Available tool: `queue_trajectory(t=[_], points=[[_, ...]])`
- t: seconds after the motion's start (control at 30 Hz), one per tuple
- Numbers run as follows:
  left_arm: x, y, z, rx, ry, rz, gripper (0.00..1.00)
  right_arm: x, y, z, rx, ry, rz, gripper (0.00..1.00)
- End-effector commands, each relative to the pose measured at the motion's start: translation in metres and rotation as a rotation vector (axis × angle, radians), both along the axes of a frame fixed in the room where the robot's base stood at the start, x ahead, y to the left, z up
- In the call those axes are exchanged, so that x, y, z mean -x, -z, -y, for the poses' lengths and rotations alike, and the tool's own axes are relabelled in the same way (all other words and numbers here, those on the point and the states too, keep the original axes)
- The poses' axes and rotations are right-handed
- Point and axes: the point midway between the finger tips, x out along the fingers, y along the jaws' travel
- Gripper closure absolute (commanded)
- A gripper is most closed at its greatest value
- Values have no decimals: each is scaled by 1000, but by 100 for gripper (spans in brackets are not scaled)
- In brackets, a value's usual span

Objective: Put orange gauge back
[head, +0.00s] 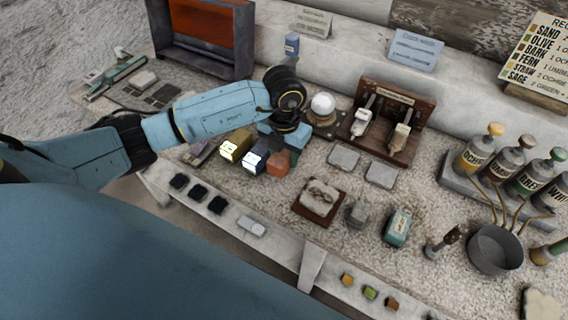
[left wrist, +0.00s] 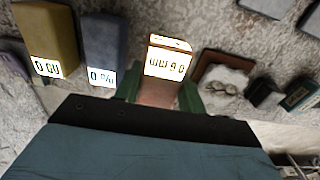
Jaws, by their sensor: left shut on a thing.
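The orange gauge (head: 278,165) is a small block in the row of gauges on the bench, right of the blue gauge (head: 254,159) and the yellow gauge (head: 236,146). My left gripper (head: 287,152) points down at it and is shut on it. In the left wrist view the orange gauge (left wrist: 158,93) is between the two green fingers (left wrist: 160,95), its bright label facing the camera. The blue gauge (left wrist: 104,45) and yellow gauge (left wrist: 46,38) are to its left there. I cannot tell whether the orange gauge touches the bench. My right gripper is not in view.
A brown tray with a pale slab (head: 318,197) is right of the gauges. A white ball on a stand (head: 323,106) and a wooden rack (head: 386,122) are behind. Bottles (head: 480,152) and a grey pot (head: 495,250) stand at the right. Dark pads (head: 198,192) lie on the front ledge.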

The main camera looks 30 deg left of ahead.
Motion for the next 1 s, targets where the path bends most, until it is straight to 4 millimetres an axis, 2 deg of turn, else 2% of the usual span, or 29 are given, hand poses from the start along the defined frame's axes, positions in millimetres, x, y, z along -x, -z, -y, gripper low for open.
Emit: queue_trajectory(t=[0.3, 0.7, 0.73, 0.8, 0.87, 1.0], points=[[0, 37, 0, 0, 1, -1, 78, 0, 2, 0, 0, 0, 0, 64], [0, 43, 0, 0, 2, 1, 78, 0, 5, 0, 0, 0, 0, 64], [0, 42, 0, -1, 2, 1, 56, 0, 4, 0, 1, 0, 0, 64], [0, 42, 0, -1, 2, 1, 47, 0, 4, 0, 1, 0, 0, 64], [0, 42, 0, -1, 2, 0, 39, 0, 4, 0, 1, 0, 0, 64], [0, 42, 0, -1, 2, 0, 38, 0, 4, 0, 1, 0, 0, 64]])
